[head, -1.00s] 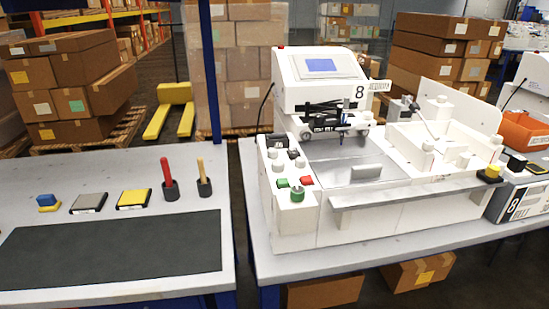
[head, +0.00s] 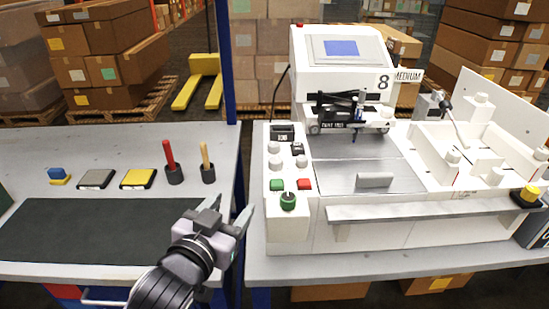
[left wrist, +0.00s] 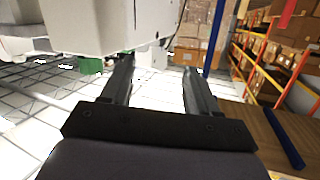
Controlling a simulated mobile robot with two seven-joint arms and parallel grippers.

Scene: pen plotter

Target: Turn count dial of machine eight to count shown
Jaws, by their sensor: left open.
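Machine eight (head: 341,82) is a white pen plotter with a screen and an "8" label, on the right table. Its left panel carries a small dark display (head: 283,133), several grey knobs (head: 274,147), a green button (head: 277,185), a red button (head: 304,184) and a green knob (head: 288,201) at the front. I cannot tell which is the count dial, and the display is too small to read surely. My left gripper (head: 232,208) is open and empty, left of the green knob and apart from it. In the left wrist view its open fingers (left wrist: 158,66) show beside a white body.
On the left table are a dark mat (head: 90,230), a yellow pad (head: 137,179), a grey pad (head: 96,179), and red (head: 169,156) and wooden (head: 205,157) sticks in holders. A blue post (head: 232,60) stands behind the gap. A metal rail (head: 430,208) crosses the machine's front.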

